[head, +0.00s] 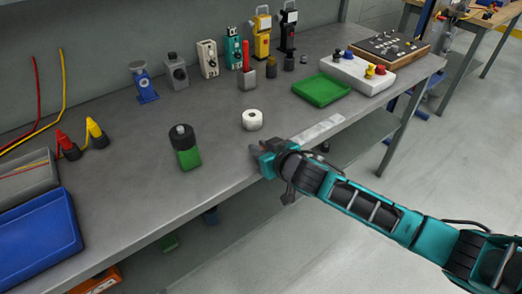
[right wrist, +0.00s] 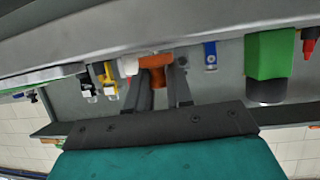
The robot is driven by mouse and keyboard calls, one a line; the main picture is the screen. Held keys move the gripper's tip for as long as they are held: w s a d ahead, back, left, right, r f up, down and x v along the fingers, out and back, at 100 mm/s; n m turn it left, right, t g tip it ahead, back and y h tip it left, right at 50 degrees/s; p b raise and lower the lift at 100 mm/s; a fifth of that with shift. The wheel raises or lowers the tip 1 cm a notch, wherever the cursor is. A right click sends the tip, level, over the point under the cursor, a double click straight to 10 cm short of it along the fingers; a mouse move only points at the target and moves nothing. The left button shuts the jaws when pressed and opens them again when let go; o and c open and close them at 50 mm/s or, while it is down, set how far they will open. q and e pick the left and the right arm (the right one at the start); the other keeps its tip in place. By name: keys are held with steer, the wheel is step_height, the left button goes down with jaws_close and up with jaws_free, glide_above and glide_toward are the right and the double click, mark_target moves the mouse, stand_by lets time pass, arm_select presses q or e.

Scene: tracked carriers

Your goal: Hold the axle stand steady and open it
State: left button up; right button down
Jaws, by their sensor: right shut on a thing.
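My right gripper (head: 258,154) is at the front edge of the bench. In the right wrist view its fingers (right wrist: 162,76) are closed on an orange-brown thing (right wrist: 156,62); my gripper mostly hides this thing in the head view. I cannot tell whether it is the axle stand. A small blue stand-like thing (head: 144,84) is upright at the back of the bench, well away from my right gripper, and shows in the wrist view (right wrist: 210,55). My left gripper is out of view.
A white roll (head: 252,120) is just behind my right gripper. A green block with a black top (head: 187,155) is to its left. A green tray (head: 321,90) and a white button box (head: 356,75) are to the right. A blue bin (head: 38,240) is at front left.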

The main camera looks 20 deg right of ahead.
step_height(320, 180, up, 19)
steer(key=shift+p, duration=0.35)
step_height(320, 180, down, 20)
steer(key=shift+r, duration=0.25)
stand_by(0.3)
steer(key=shift+f, duration=0.1)
steer(key=c, duration=1)
jaws_free()
steer(key=shift+f+b, duration=0.1)
steer(key=shift+b, duration=0.2)
steer(key=v, duration=1.3)
steer(key=s+f, duration=0.4)
steer(key=f, duration=0.1)
steer(key=s+a+f+g+h, duration=0.1)
steer(key=s+f, duration=0.3)
steer(key=f, duration=0.1)
steer(key=s+f+g, duration=0.1)
steer(key=s+f, duration=0.3)
steer(key=f, duration=0.1)
steer(key=shift+s+a+f, duration=0.15)
steer(key=shift+f, duration=0.05)
